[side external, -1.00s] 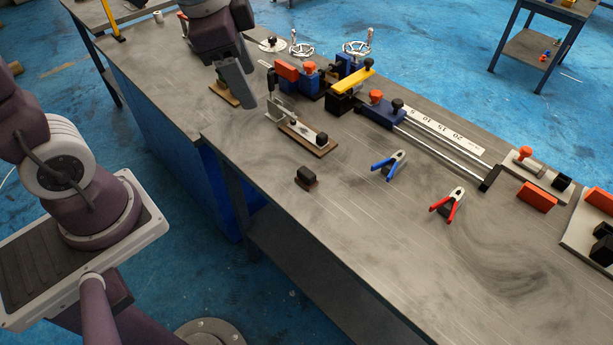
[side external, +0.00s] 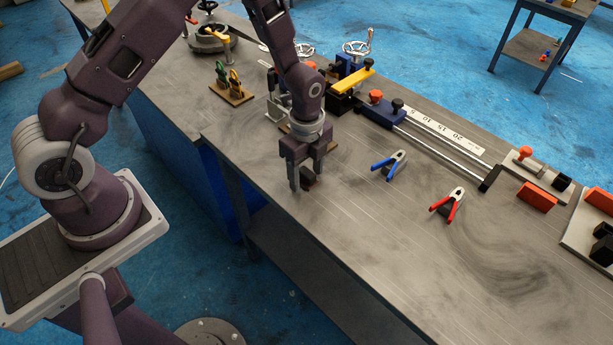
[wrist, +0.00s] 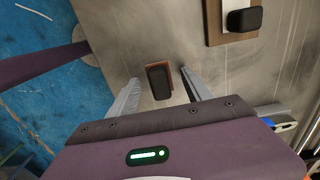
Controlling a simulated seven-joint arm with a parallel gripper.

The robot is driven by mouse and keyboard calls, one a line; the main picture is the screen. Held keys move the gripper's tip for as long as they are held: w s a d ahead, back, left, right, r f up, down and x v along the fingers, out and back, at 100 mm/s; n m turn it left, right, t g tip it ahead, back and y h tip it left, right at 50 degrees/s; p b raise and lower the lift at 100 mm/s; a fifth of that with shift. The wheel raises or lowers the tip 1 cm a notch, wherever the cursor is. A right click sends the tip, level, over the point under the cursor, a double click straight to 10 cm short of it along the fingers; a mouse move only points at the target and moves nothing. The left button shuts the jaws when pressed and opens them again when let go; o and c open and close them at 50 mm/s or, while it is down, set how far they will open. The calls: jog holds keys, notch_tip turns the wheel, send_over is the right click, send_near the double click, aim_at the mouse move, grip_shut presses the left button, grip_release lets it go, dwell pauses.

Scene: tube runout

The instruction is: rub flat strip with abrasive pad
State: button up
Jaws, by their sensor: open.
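The abrasive pad, a small black block with a reddish-brown base (wrist: 159,82), lies on the bench; in the side view (side external: 308,182) it is partly covered by my gripper. My gripper (side external: 305,184) is open and points down over the pad. In the wrist view my gripper's (wrist: 160,77) two fingers stand on either side of the pad, with gaps showing. A wooden board (wrist: 214,30) behind the pad carries a pale flat strip (wrist: 229,8) and a black block (wrist: 243,19). My arm hides most of the board in the side view.
Blue-handled pliers (side external: 389,165) and red-handled pliers (side external: 449,204) lie to the right. A blue clamp fixture with rails (side external: 440,150) stands behind them. A tool holder (side external: 231,88) sits at the left. The front bench edge is close to the pad.

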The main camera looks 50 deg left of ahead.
aim_at(307, 172)
grip_shut()
notch_tip(307, 172, up, 10)
jog(key=shift+r, duration=0.1)
jog(key=c, duration=0.8)
grip_release()
grip_shut()
jog(key=w+a+r, duration=0.1)
jog(key=w+a, duration=0.9)
jog(key=w, duration=0.1)
jog(key=shift+r, duration=0.15)
